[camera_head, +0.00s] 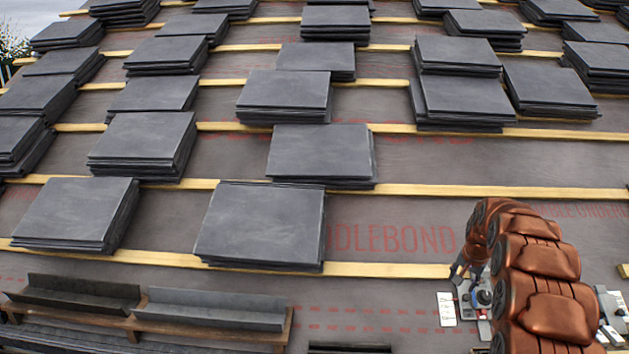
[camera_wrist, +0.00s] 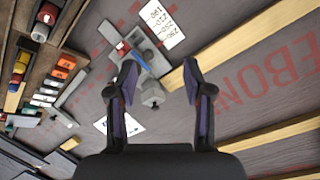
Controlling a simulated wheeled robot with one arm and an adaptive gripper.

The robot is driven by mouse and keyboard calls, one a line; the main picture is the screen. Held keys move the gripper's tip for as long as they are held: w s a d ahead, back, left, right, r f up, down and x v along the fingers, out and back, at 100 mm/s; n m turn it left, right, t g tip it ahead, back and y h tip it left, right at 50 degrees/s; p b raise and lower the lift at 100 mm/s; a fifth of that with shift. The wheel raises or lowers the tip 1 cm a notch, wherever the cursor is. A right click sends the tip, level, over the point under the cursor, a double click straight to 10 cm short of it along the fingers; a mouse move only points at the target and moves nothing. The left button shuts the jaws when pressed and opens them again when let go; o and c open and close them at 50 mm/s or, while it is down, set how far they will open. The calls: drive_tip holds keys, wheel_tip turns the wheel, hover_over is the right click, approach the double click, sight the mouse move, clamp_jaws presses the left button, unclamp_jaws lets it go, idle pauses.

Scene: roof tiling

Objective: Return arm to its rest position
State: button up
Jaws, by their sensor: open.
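My gripper shows in the wrist view (camera_wrist: 160,92), open and with nothing between its two fingers. Below it are the grey roof underlay (camera_wrist: 235,75) with red lettering and a wooden batten (camera_wrist: 240,45). A grey metal device (camera_wrist: 150,65) lies beyond the fingertips, apart from them as far as I can tell.
Several stacks of dark slates (camera_head: 262,225) rest on the battens (camera_head: 400,270) up the roof. A wooden rack with grey metal angle pieces (camera_head: 210,308) is at the lower left. A shelf with small coloured items (camera_wrist: 50,75) is at left in the wrist view. Underlay right of centre is bare.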

drive_tip(key=s+a+r+n+g+y, duration=0.15)
drive_tip(key=s+a+r, duration=0.25)
drive_tip(key=s+a, duration=0.6)
drive_tip(key=s+a+r+n+g, duration=0.25)
drive_tip(key=s+a, duration=0.55)
drive_tip(key=s, duration=0.5)
drive_tip(key=s+a+n+g, duration=0.2)
drive_tip(key=s+a+n, duration=0.15)
drive_tip(key=s, duration=1.25)
drive_tip(key=s+a+n+g, duration=0.15)
drive_tip(key=s+a, duration=0.25)
drive_tip(key=s, duration=1.2)
wheel_tip(320, 180, up, 16)
drive_tip(key=t+p, duration=0.1)
drive_tip(key=p, duration=1.4)
drive_tip(key=shift+w+f+t, duration=0.2)
drive_tip(key=shift+w+t, duration=0.15)
drive_tip(key=shift+w, duration=0.1)
